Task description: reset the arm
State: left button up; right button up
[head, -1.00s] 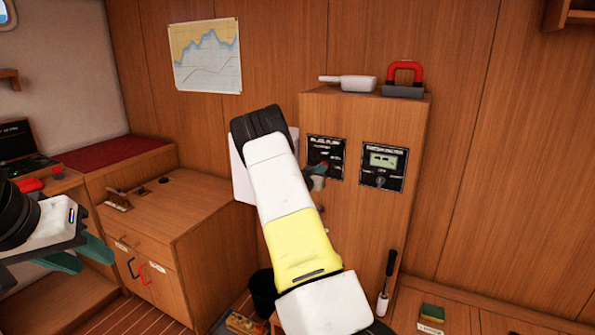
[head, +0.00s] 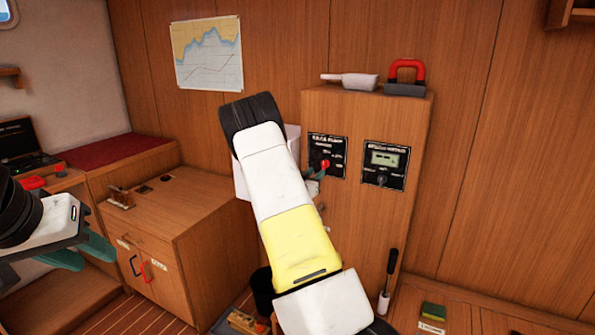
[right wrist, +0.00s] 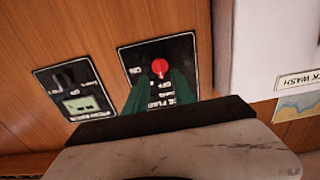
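My right arm crosses the middle of the head view, and its gripper (head: 312,184) shows only partly behind it, in front of a wooden cabinet (head: 375,225). In the right wrist view its green fingers (right wrist: 160,92) are apart with nothing between them. Their tips are just short of a red rotary knob (right wrist: 160,67) on a black panel (right wrist: 180,60). The knob also shows in the head view (head: 326,164), just above the fingers. My left gripper (head: 84,254) is at the left edge, its teal fingers apart and empty.
A second panel with a small screen (head: 385,160) is right of the knob panel. A white scoop-like object (head: 350,81) and a red-handled block (head: 406,77) lie on the cabinet top. A wooden counter (head: 175,205) stands left; a brush (head: 388,282) stands in front.

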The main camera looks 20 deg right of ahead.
jog(key=shift+v, duration=1.05)
jog(key=s+a+r+n+y, duration=0.2)
jog(key=s+a+r+y, duration=0.4)
jog(key=a, duration=0.4)
jog(key=s+a+r+n+y, duration=0.2)
jog(key=s+a+r+y, duration=0.3)
jog(key=a+r+y, duration=0.4)
jog(key=s+a+n+g, duration=0.2)
jog(key=s+a+n, duration=0.1)
jog(key=s, duration=1.1)
jog(key=s+a+n+g, duration=0.3)
jog(key=s+a, duration=0.2)
jog(key=s, duration=1)
jog(key=shift+f+g+y, duration=0.25)
jog(key=shift+g+y, duration=0.05)
jog(key=shift+y, duration=0.1)
